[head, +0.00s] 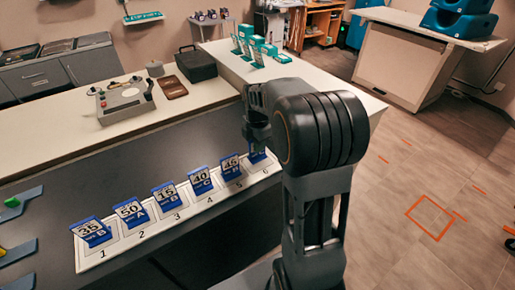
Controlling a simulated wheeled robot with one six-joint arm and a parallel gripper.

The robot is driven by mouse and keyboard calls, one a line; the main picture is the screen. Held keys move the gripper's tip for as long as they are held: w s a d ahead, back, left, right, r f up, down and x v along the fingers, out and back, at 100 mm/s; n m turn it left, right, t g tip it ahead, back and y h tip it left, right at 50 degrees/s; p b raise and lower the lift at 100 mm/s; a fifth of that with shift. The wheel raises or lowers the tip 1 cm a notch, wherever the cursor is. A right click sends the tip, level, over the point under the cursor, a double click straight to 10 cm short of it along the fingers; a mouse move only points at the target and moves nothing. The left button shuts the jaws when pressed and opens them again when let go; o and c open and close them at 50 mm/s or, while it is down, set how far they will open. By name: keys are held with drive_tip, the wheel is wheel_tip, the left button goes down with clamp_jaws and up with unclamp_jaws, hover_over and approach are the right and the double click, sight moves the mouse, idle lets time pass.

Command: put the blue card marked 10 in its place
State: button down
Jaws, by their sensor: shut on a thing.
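My gripper (257,143) is over the far right end of the white numbered strip (134,240), at the place marked 6. It is shut on a blue card (257,157), whose lower part shows below the fingers. The card's number is hidden by the gripper, and I cannot tell whether the card touches the strip. Blue cards stand tilted at places 1 to 5, including a card marked 50 (131,212) at place 2. The card at place 4 (201,180) has a small number that I cannot read surely.
A grey device (125,102) and a brown wallet-like item (172,87) lie on the pale counter behind the strip. A black case (196,64) and teal stands (264,50) are farther back. Coloured pieces (13,202) on grey holders are at the left edge.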

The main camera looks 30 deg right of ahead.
drive_tip(key=shift+f, duration=0.95)
drive_tip(key=shift+f, duration=0.15)
drive_tip(key=c, duration=1.2)
unclamp_jaws()
drive_tip(key=shift+o, duration=0.2)
